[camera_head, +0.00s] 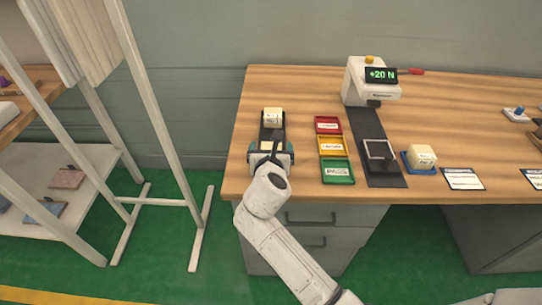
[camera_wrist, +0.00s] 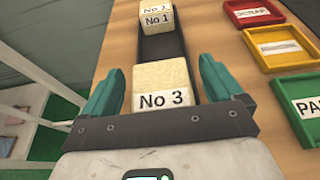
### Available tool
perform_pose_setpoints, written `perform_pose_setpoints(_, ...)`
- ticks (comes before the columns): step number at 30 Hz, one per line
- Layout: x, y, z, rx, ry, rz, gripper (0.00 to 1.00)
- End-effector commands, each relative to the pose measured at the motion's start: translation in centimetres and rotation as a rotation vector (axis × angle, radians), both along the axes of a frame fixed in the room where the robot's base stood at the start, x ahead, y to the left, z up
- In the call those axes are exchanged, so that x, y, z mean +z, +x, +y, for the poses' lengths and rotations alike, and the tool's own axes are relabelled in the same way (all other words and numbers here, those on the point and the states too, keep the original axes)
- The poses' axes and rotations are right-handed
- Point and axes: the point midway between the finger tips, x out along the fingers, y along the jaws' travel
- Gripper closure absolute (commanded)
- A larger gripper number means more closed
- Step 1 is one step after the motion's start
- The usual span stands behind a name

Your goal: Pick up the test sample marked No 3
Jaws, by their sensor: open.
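The test sample marked No 3 (camera_wrist: 164,84) is a cream block with a white label, standing on a dark strip. In the wrist view my gripper (camera_wrist: 163,82) is open, with a teal finger on each side of this block and visible gaps between. A second cream block marked No 1 (camera_wrist: 156,24) stands farther along the strip. It also shows in the head view (camera_head: 272,116).
Red (camera_head: 327,125), yellow (camera_head: 332,145) and green (camera_head: 337,170) trays lie just right of the strip. A tester with a "+20 N" display (camera_head: 381,75) stands behind right. Another cream block (camera_head: 422,156) sits on a blue base. A white frame rack (camera_head: 150,110) stands left of the table.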

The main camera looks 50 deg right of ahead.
Motion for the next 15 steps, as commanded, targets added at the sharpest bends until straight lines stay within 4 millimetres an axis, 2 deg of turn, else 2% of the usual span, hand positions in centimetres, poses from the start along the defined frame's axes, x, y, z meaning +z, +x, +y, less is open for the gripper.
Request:
perform_pose_setpoints(6,-0.01,0.01,-0.01,0.000,0.000,0.000,0.08)
perform_pose_setpoints(15,0.00,0.01,0.01,0.000,0.000,0.000,0.37)
